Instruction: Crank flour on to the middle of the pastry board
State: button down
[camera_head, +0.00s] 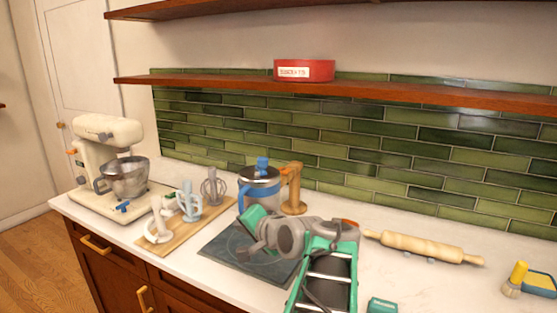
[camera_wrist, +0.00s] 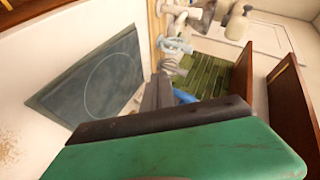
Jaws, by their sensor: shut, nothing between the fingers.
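The pastry board is a dark slate (camera_head: 217,246) with a thin circle on it, flat on the counter; it also fills the left of the wrist view (camera_wrist: 58,98). No flour shows on the part I see. A metal canister with blue handle and blue top knob (camera_head: 260,188), apparently the flour sifter, stands upright behind the board. My gripper (camera_head: 252,222) is above the board's back part, in front of the canister, shut and empty. In the wrist view its dark fingers (camera_wrist: 158,90) are together, with a bit of blue (camera_wrist: 185,97) just beyond. My arm hides the board's right side.
A stand mixer (camera_head: 110,165) and a wooden board with mixer attachments (camera_head: 185,228) are left. A wooden piece (camera_head: 293,190) stands beside the canister. A rolling pin (camera_head: 425,247) and a brush (camera_head: 515,278) lie right. Pale brown specks (camera_wrist: 8,148) lie on the counter. A shelf (camera_head: 400,95) runs above.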

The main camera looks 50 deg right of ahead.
aim_at(261, 165)
jog(key=s+d+r+m+t+h, duration=0.3)
jog(key=s+d+r+m+h, duration=0.3)
jog(key=s+d+r, duration=0.55)
jog(key=w+d+m+y+p, duration=0.1)
jog(key=w+d+p, duration=0.1)
jog(key=w, duration=1)
jog(key=shift+w+r+p, duration=0.3)
jog(key=shift+r+p, duration=0.05)
jog(key=shift+p, duration=0.55)
jog(key=shift+a, duration=0.15)
